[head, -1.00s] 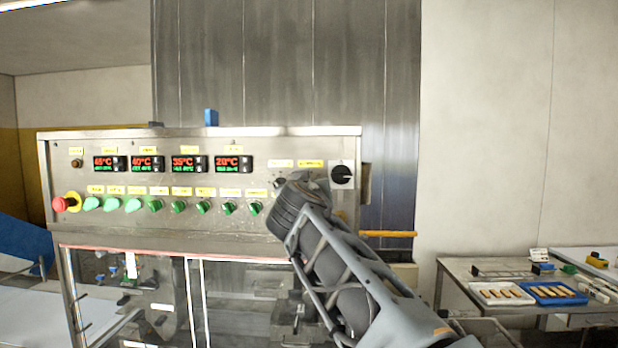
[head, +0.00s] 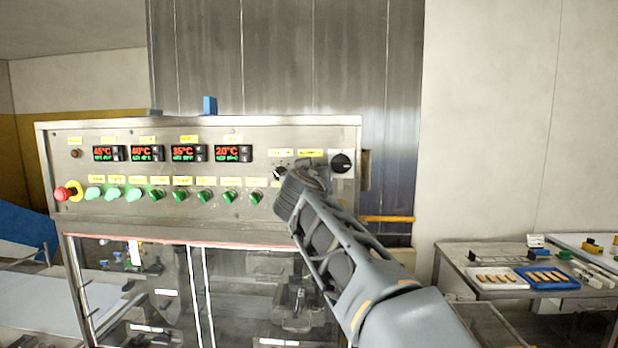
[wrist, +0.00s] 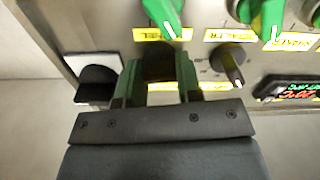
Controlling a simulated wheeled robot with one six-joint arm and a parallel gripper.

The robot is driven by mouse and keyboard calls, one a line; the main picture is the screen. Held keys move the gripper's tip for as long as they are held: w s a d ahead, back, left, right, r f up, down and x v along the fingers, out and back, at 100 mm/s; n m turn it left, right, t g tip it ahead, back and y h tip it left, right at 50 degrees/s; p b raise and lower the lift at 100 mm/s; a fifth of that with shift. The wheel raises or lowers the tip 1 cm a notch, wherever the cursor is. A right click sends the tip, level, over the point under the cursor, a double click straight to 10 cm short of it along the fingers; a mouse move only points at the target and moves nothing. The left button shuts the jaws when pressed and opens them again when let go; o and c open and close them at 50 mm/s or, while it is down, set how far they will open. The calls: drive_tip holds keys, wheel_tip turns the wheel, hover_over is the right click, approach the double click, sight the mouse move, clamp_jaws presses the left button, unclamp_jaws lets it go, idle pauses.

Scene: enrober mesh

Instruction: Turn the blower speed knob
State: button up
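In the wrist view my gripper (wrist: 161,80) has its two green-edged fingers a little apart, one on each side of a dark knob (wrist: 160,62) on the panel. I cannot tell whether the fingers touch it. In the head view my gripper (head: 303,172) is at the right part of the control panel and hides that knob. Another small black knob with a white pointer and a dial scale stands beside it in the wrist view (wrist: 228,65) and just left of my gripper in the head view (head: 280,173). The labels above these knobs are too blurred to read.
A black rotary switch (head: 342,163) is close on the right of my gripper. Green knobs (head: 204,196) line the panel below the displays, with a red emergency button (head: 62,194) at far left. A table with a blue tray (head: 546,277) stands at the right.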

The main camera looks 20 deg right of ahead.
drive_tip(key=c, duration=0.4)
drive_tip(key=shift+n, duration=0.4)
drive_tip(key=shift+n+b, duration=0.55)
drive_tip(key=shift+n, duration=0.15)
drive_tip(key=n+b, duration=0.1)
drive_tip(key=n, duration=0.7)
drive_tip(key=shift+n, duration=0.4)
drive_tip(key=shift+n+p, duration=0.3)
drive_tip(key=shift+n, duration=2)
